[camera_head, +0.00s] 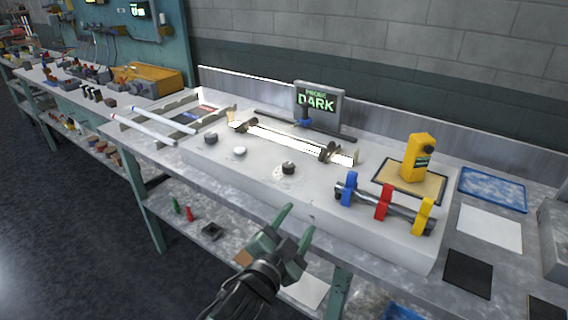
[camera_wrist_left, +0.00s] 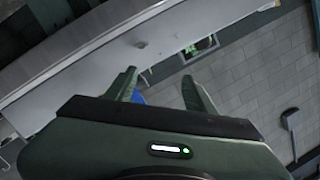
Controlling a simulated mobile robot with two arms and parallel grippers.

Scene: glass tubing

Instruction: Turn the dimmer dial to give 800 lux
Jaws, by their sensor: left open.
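A black dial (camera_head: 288,168) with small marks beside it sits on the light bench panel, likely the dimmer dial. A white round knob (camera_head: 240,151) and another dark knob (camera_head: 211,138) sit to its left. A display (camera_head: 318,103) behind them reads "PROBE DARK" in green; a screen with green on it (camera_wrist_left: 203,46) also shows in the left wrist view. A yellow handheld meter (camera_head: 416,160) stands at the right. My left gripper (camera_head: 300,217) is open and empty in front of the panel's front edge, apart from the dial. My right gripper is out of view.
A bright glass tube (camera_head: 285,138) lies in a holder behind the knobs. A rack with blue, red and yellow clamps (camera_head: 383,203) stands right of the dial. The meter is on a tan mat (camera_head: 391,184). The panel around the dial is mostly clear.

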